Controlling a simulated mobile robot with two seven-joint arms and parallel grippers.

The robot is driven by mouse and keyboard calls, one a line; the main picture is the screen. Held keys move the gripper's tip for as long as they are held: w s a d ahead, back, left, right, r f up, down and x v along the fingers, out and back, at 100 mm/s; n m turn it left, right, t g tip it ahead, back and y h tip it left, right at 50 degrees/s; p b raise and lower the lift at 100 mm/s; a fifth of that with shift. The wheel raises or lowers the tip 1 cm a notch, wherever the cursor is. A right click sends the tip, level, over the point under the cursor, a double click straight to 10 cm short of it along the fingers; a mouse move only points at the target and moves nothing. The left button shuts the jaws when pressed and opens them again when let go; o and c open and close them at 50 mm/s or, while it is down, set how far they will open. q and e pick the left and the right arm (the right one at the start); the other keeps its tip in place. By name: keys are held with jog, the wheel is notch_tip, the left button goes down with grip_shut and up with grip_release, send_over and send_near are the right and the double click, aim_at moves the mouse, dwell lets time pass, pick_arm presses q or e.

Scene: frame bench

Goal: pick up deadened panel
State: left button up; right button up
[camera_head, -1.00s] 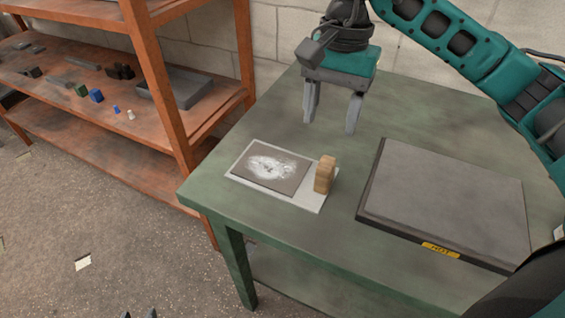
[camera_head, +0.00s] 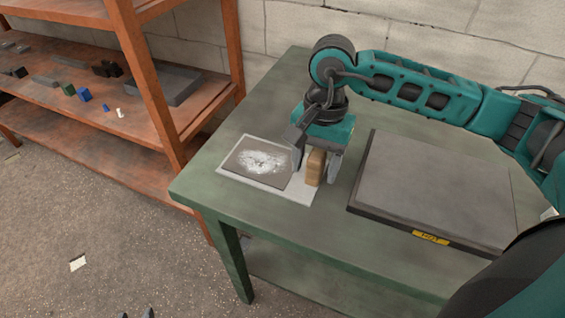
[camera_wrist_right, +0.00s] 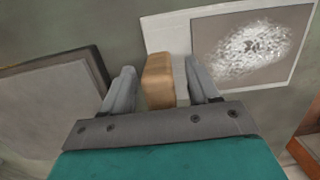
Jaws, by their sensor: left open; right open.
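A thin pale panel (camera_head: 295,192) lies flat on the green bench near its left edge. It carries a dark square pad (camera_head: 235,164) with a speckled white patch in its middle, and an upright wooden block (camera_head: 315,168) at its right end. My right gripper (camera_head: 316,172) is open and low over the block, one finger on each side of it. In the right wrist view the block (camera_wrist_right: 158,80) stands between the fingers (camera_wrist_right: 162,88), with gaps on both sides. Two dark tips of my left gripper (camera_head: 137,314) show at the bottom edge, open and away from the bench.
A dark slab with a grey top (camera_head: 440,185) and a yellow label (camera_head: 431,238) reading like "HOT" lies right of the panel. An orange shelf rack (camera_head: 150,85) with small parts stands at left. A block wall (camera_head: 400,25) is behind the bench.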

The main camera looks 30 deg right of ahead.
jog(key=shift+c, duration=0.3)
grip_shut()
jog(key=shift+r, duration=0.1)
